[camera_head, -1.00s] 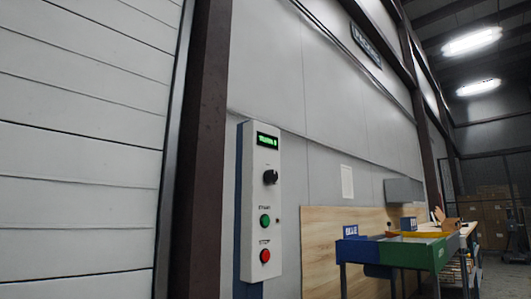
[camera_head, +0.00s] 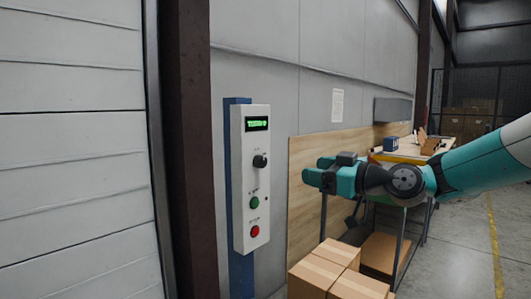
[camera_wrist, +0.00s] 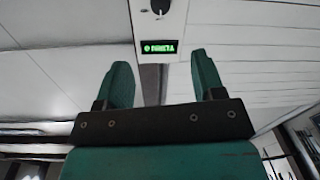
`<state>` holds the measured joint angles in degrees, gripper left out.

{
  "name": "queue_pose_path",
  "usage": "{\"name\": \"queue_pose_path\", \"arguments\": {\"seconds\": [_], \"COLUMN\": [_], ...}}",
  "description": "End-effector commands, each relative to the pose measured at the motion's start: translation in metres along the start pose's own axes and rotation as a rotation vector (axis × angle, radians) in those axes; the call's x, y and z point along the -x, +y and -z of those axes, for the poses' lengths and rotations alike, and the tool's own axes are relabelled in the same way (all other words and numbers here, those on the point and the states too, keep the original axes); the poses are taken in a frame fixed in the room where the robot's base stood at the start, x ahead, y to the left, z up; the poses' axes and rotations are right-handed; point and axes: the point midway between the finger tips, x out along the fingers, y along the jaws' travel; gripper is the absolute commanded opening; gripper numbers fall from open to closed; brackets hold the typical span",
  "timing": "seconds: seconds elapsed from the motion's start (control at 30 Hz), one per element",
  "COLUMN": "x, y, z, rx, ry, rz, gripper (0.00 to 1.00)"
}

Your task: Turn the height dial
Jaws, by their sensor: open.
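The height dial (camera_head: 260,161) is a black knob on a white control box (camera_head: 251,205), below a green-lit display (camera_head: 257,124). A green button (camera_head: 254,203) and a red button (camera_head: 254,231) sit lower on the box. My gripper (camera_head: 318,176) is to the right of the box, apart from the dial and empty. In the wrist view the dial (camera_wrist: 160,12) shows at the top edge, partly cut off, with the display upside down below it. My gripper's two green fingers (camera_wrist: 160,80) stand wide apart with nothing between them.
The box is on a blue post (camera_head: 238,270) against a grey wall. Cardboard boxes (camera_head: 335,272) stand at the lower right, beneath my arm. A workbench (camera_head: 410,150) stands behind my arm, and a brown column (camera_head: 188,150) rises left of the post.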

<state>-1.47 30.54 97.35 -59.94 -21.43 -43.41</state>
Motion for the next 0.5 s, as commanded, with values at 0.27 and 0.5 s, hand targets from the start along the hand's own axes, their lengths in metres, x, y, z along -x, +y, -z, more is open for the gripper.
{"name": "queue_pose_path", "arguments": {"seconds": [0.27, 0.5], "x": [-0.063, -0.116], "y": [-0.001, -0.002], "z": [0.004, 0.003], "rx": [-0.001, -0.001], "ry": [0.0, -0.001], "rz": [0.005, 0.004], "gripper": [0.62, 0.62]}}
